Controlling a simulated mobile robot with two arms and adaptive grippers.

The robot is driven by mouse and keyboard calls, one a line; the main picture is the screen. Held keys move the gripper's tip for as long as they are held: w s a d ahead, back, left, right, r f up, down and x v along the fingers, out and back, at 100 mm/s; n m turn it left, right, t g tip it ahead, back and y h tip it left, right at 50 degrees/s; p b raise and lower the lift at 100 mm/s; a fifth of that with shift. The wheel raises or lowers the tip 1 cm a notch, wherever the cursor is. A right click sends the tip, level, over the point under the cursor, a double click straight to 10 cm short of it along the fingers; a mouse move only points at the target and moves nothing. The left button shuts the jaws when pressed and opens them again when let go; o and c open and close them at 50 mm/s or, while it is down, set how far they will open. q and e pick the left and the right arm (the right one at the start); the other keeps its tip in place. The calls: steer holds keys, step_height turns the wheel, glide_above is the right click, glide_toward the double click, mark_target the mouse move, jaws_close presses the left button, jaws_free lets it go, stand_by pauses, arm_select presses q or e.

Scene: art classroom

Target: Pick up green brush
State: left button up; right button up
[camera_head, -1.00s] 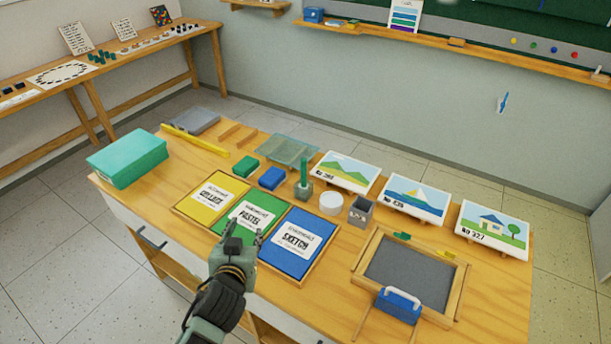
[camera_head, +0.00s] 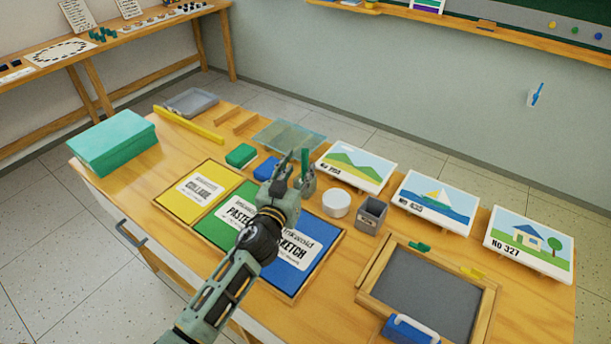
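The green brush (camera_head: 305,161) stands upright in a small grey holder (camera_head: 309,182) near the middle of the table, behind the blue Sketch panel (camera_head: 316,232). My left gripper (camera_head: 296,172) is above the tray of panels, right at the brush. Its fingers are spread apart, and the brush shows close to the gap between them. I cannot tell whether a finger touches it. The lower brush and part of the holder are hidden by the gripper. My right gripper is not in view.
A white round pot (camera_head: 336,204) and a grey square cup (camera_head: 371,214) stand just right of the holder. A blue block (camera_head: 265,167) and a green block (camera_head: 241,155) sit to the left. Picture cards (camera_head: 356,167) line the back right edge.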

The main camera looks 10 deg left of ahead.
mark_target(304, 163)
arm_select(q)
steer(key=w, duration=0.2)
steer(key=w+d, duration=0.1)
steer(key=w, duration=0.1)
steer(key=shift+c, duration=0.4)
steer(key=c, duration=0.4)
steer(key=shift+c, duration=0.8)
jaws_close()
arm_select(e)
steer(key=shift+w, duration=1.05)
